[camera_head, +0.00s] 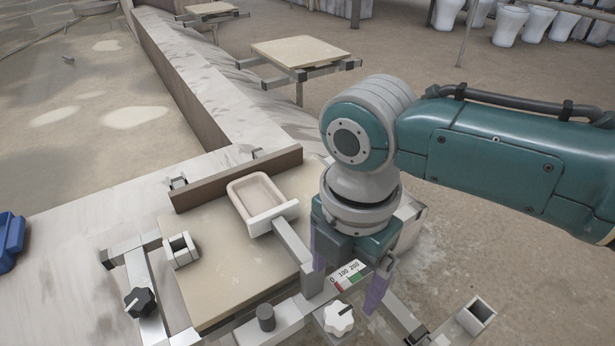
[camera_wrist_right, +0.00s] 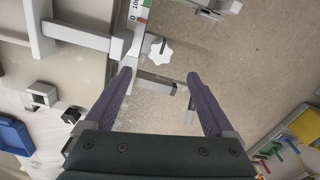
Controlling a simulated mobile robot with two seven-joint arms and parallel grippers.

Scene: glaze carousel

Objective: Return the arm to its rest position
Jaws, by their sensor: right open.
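My right arm (camera_head: 490,160) comes in from the right in the head view. My right gripper (camera_head: 345,288) points down at the front right of the work table, and its purple fingers are apart. In the right wrist view, the open gripper (camera_wrist_right: 160,75) has nothing between its fingers. Below and beyond them are a white star knob (camera_wrist_right: 160,51) and grey metal bars. My left gripper is not in view.
A fixture with a beige board (camera_head: 215,265) holds a small pinkish tray (camera_head: 257,196) against a brown bar (camera_head: 235,178). A scale (camera_head: 349,275), a white knob (camera_head: 338,318) and a black knob (camera_head: 139,301) lie close by. A blue bin (camera_head: 10,240) is at left.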

